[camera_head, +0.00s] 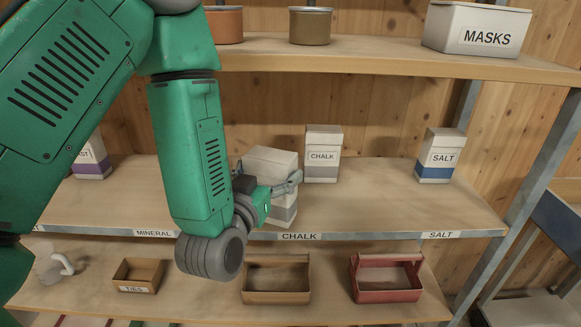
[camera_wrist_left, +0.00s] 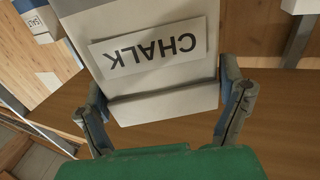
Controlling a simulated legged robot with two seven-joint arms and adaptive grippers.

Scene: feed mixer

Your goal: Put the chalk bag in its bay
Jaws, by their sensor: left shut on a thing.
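A white chalk bag with a grey band (camera_head: 272,158) is held in my left gripper (camera_head: 269,188), just left of and in front of a second chalk bag (camera_head: 323,155) standing on the middle shelf. In the left wrist view the held bag's CHALK label (camera_wrist_left: 148,48) appears upside down between the two fingers. The bag looks slightly tilted in the head view. I cannot tell whether its base touches the shelf. The CHALK bay label (camera_head: 299,236) is on the shelf's front edge, below the held bag. My right gripper is not in view.
A salt bag (camera_head: 441,155) stands right on the middle shelf (camera_head: 390,203), with bare shelf between it and the chalk. A purple-banded bag (camera_head: 92,160) is left. The upper shelf holds a MASKS box (camera_head: 477,30) and tins. Below are a brown tray (camera_head: 276,296) and red carrier (camera_head: 386,296).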

